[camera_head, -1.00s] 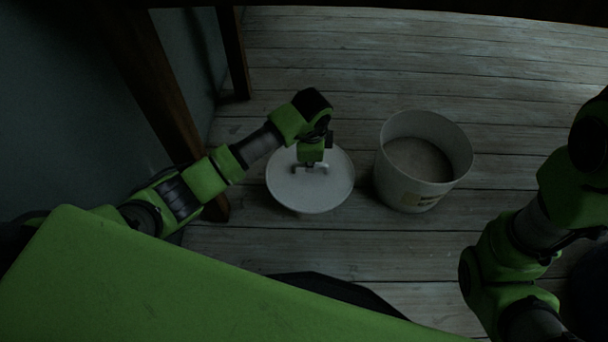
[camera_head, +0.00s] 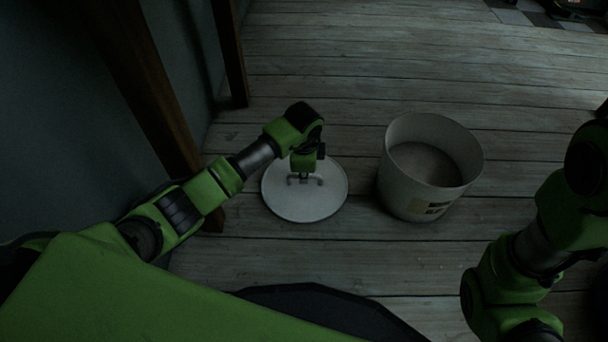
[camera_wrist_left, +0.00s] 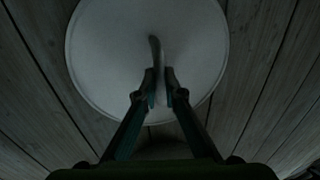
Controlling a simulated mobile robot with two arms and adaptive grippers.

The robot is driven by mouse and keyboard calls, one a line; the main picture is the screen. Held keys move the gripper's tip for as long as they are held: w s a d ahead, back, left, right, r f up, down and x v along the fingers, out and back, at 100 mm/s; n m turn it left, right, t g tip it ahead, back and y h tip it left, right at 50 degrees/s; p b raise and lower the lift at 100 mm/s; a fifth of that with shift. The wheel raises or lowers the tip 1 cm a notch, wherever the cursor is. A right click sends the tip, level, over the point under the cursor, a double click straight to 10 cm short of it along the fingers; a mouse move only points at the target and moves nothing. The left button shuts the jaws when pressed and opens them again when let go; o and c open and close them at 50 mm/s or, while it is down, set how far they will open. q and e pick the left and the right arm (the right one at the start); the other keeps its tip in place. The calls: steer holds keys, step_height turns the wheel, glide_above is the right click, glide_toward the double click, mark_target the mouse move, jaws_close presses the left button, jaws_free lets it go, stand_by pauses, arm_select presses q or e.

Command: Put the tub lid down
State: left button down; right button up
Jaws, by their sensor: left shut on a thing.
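The tub lid is a round white disc (camera_head: 304,205) with a bar handle on top. In the head view it lies level, at or just above the plank floor, left of the tub; I cannot tell for sure whether it touches the planks. My left gripper (camera_head: 304,179) reaches down from above and is shut on the lid's handle. In the left wrist view the fingers (camera_wrist_left: 161,85) close around the handle, with the lid (camera_wrist_left: 105,50) beneath them. The white tub (camera_head: 408,196) stands open and upright, holding greyish material. My right gripper is not in view.
Wooden legs (camera_head: 232,55) and a dark wall stand at the left. The plank floor (camera_head: 380,80) is clear behind the lid and tub. A narrow strip of floor separates lid and tub. A checkered patch (camera_head: 515,14) shows at the far right.

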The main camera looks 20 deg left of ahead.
mark_target(304, 191)
arm_select(q)
steer(key=shift+f, duration=0.15)
steer(key=c, duration=2.2)
jaws_free()
steer(key=shift+o, duration=0.2)
step_height(304, 191, up, 12)
steer(key=s+p, duration=0.2)
steer(key=p, duration=0.6)
steer(key=shift+s+d, duration=0.15)
steer(key=shift+d, duration=0.15)
